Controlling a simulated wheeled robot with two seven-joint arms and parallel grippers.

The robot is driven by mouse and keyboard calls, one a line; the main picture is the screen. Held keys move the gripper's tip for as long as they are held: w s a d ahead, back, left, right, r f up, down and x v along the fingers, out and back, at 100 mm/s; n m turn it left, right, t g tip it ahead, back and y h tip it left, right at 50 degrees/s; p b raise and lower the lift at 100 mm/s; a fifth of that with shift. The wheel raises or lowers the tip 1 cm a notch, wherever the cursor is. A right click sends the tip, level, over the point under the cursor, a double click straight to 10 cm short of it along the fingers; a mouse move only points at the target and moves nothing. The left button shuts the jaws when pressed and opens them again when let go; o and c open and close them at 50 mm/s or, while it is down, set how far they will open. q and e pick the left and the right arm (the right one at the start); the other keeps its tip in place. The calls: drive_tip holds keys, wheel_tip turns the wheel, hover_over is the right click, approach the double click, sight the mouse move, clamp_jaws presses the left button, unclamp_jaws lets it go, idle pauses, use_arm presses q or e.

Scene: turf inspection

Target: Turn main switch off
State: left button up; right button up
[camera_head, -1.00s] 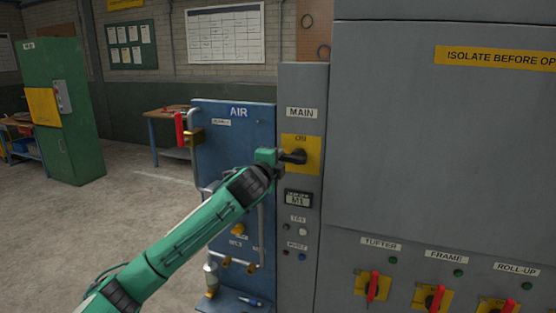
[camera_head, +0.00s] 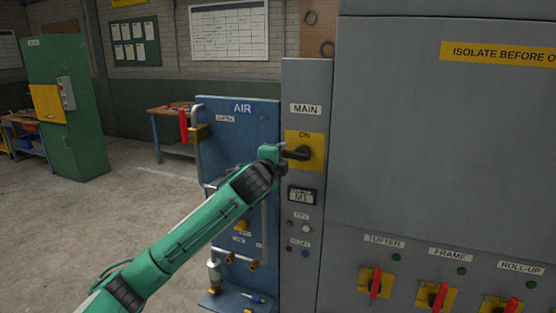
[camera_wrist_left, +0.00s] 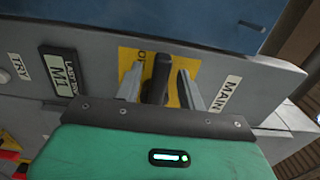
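The main switch (camera_head: 304,153) is a black handle on a yellow plate (camera_head: 313,136) under the MAIN label. ON is readable at the top of the plate. The handle seems to lie sideways, its end toward my left gripper (camera_head: 284,150). In the left wrist view my left gripper (camera_wrist_left: 160,76) has one finger on each side of the black handle (camera_wrist_left: 157,80), with a gap showing on both sides. It is open around the handle. The plate's other lettering is mostly hidden there. My right gripper is not in view.
A blue AIR panel (camera_head: 245,140) with pipes and valves stands left of the switch column, behind my arm. A large grey cabinet (camera_head: 430,140) fills the right, with red-handled TUFTER (camera_head: 375,283), FRAME and ROLL-UP switches low down. The floor (camera_head: 120,210) at left is open.

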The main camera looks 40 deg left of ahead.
use_arm(q)
drive_tip(key=b+v, duration=0.5)
drive_tip(key=v, duration=0.8)
drive_tip(key=shift+s+d, duration=0.15)
drive_tip(key=shift+s, duration=0.2)
